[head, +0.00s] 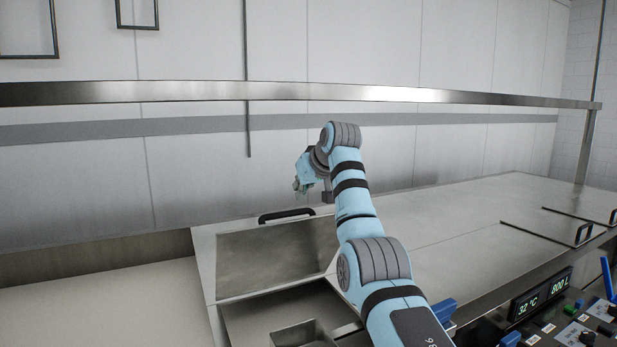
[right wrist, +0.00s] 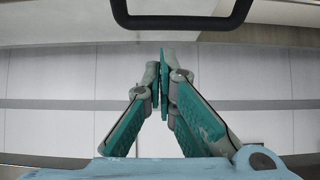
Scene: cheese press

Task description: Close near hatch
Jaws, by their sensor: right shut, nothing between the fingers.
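The near hatch (head: 275,258) stands open as a tilted metal panel in the head view, left of my right arm. Its black handle (head: 286,215) is at the panel's top edge. My right gripper (head: 303,190) is just above and beyond the handle, partly hidden by its own wrist. In the right wrist view its green fingers (right wrist: 164,58) are shut with nothing between them. The black handle (right wrist: 182,22) crosses the top of that view, apart from the fingertips. My left gripper is in neither view.
Below the panel is an open bay (head: 262,315) with a metal box inside. A steel rail (head: 420,95) runs along the back. Flat steel covers (head: 470,225) lie to the right, with another black handle (head: 583,234). A control panel (head: 550,305) is at lower right.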

